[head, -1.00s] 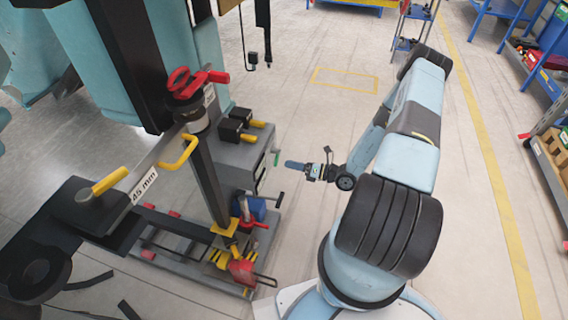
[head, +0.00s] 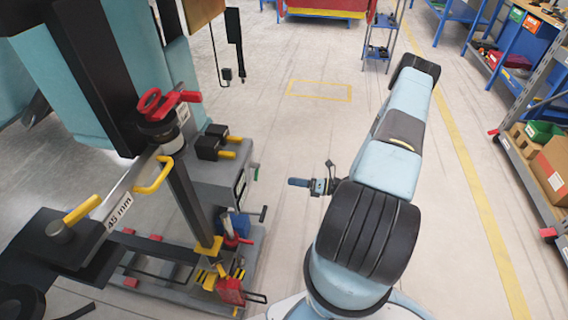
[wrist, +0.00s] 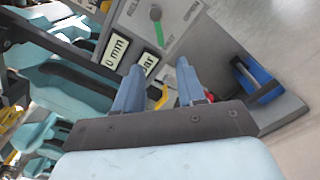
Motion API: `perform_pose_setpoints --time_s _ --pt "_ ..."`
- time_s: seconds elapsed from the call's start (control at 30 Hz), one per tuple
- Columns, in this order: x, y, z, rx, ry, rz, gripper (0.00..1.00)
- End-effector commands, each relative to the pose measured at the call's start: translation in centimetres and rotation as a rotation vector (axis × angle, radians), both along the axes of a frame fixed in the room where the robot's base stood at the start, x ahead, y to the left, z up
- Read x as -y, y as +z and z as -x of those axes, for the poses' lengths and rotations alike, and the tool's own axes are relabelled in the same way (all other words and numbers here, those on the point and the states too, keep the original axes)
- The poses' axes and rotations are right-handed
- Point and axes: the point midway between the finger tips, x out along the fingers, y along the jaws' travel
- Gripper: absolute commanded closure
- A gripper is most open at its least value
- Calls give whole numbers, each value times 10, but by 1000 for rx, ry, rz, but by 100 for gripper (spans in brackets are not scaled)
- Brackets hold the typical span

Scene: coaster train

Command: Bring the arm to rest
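My gripper (head: 298,183) shows in the head view as a small blue-tipped end, left of my folded arm and right of the grey machine cabinet, apart from it. In the wrist view my gripper (wrist: 158,90) has its two blue fingers spread with a gap between them. It is open, and nothing is seen held between the fingers. My arm reaches up the right of the head view and bends back toward the lower middle. Part of the wrist is hidden behind the arm's dark ribbed joint.
The grey cabinet (head: 212,185) carries black blocks with yellow handles. A red clamp (head: 165,100) tops the post beside it. A red toolbox (head: 231,291) sits on the low base. Shelving (head: 540,170) stands far right. The floor (head: 300,130) between is clear.

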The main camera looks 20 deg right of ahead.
Motion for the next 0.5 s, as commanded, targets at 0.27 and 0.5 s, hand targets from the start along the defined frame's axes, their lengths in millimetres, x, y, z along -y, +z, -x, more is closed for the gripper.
perform_pose_setpoints --time_s 0.27,0.5 --pt "0 6 -2 12 16 16 61" --pt "-1 45 -10 99 136 117 61"
